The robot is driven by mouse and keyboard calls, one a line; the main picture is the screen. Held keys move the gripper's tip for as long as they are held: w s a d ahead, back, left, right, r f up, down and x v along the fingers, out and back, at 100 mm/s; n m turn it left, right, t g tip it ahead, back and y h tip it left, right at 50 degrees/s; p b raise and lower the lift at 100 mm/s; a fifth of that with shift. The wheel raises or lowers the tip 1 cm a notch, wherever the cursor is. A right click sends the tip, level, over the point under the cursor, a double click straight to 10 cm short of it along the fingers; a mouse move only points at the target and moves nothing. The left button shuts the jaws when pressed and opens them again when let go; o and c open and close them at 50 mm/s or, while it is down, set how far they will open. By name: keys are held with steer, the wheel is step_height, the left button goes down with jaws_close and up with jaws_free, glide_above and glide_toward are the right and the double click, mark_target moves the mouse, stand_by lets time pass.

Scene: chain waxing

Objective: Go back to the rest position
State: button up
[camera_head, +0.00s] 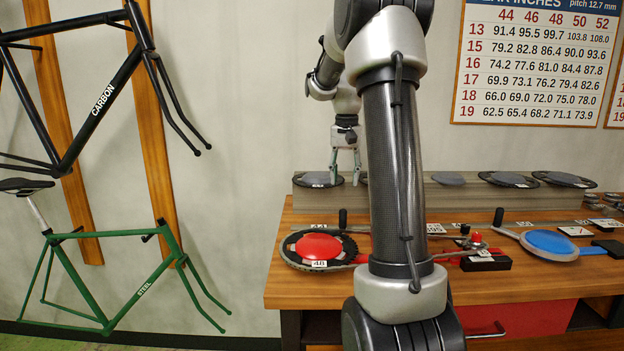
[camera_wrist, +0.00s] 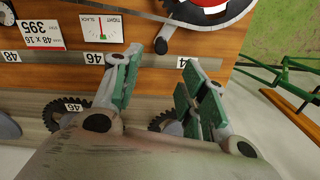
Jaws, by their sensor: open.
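My gripper (camera_head: 345,180) is open, with its fingers pointing down at the left end of the grey back ledge. It also shows in the wrist view (camera_wrist: 162,85), with a clear gap between its green-padded fingers and nothing held. A dark toothed chainring (camera_head: 318,179) lies on the ledge close to the fingertips; I cannot tell whether they touch. In the wrist view, part of a toothed ring (camera_wrist: 160,122) shows between the fingers, and another ring (camera_wrist: 70,112) sits left of them. My arm hides part of the bench and ledge.
The wooden workbench (camera_head: 330,288) carries a red-centred chainring (camera_head: 318,246) with a crank and a blue disc (camera_head: 550,242) on the right. More rings (camera_head: 508,180) lie along the ledge.

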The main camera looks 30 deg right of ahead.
steer(key=s+a+n+t, duration=0.4)
steer(key=s+a+n, duration=0.5)
steer(key=s+a, duration=1)
steer(key=shift+s+a, duration=0.4)
steer(key=shift+s, duration=1.45)
steer(key=shift+r, duration=0.1)
